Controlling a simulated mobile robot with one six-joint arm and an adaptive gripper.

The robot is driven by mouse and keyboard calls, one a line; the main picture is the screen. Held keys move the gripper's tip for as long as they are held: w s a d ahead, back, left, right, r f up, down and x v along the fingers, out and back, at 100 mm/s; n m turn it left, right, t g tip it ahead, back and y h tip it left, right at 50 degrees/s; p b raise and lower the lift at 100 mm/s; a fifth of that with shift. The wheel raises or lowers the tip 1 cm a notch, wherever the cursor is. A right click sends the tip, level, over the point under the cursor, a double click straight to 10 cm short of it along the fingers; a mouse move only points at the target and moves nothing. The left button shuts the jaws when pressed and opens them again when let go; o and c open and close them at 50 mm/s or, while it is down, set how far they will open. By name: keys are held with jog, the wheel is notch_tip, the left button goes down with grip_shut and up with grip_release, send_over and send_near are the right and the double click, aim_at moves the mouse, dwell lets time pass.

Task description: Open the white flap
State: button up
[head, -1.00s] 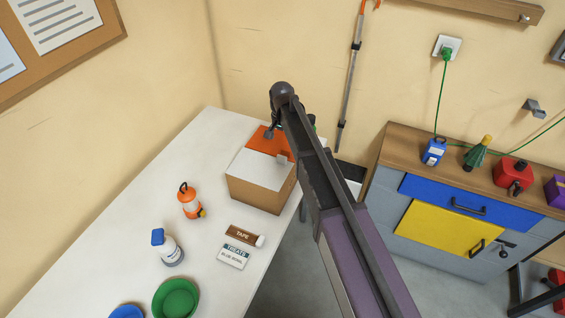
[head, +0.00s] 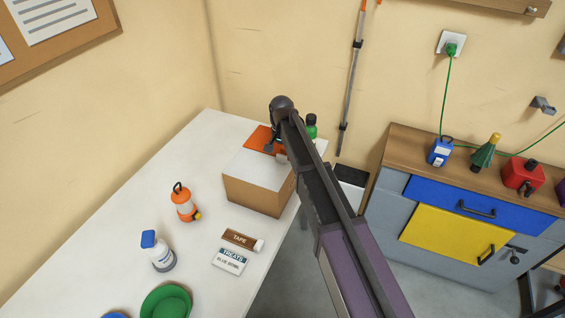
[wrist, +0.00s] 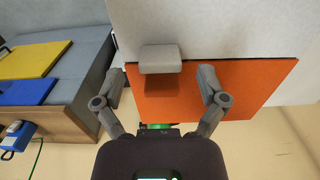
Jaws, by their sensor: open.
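The cardboard box (head: 256,194) stands on the white table. Its white flap (head: 252,165) lies flat over the near part of the top, and an orange panel (head: 257,138) lies behind it. In the wrist view the white flap (wrist: 215,25) fills the upper part, with a grey tab (wrist: 160,58) at its edge, overhanging the orange panel (wrist: 255,85). My gripper (wrist: 161,78) is open, its fingers on either side of the tab and apart from it. In the head view my gripper (head: 272,145) is over the orange panel, partly hidden by my arm.
An orange lantern (head: 184,204), a spray bottle (head: 160,252), a tape box (head: 238,239), a treats box (head: 230,261) and a green bowl (head: 166,301) stand left and in front of the box. A cabinet (head: 390,205) is at right.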

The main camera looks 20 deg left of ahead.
jog(key=shift+f+b, duration=1.05)
jog(key=shift+f, duration=0.3)
grip_shut()
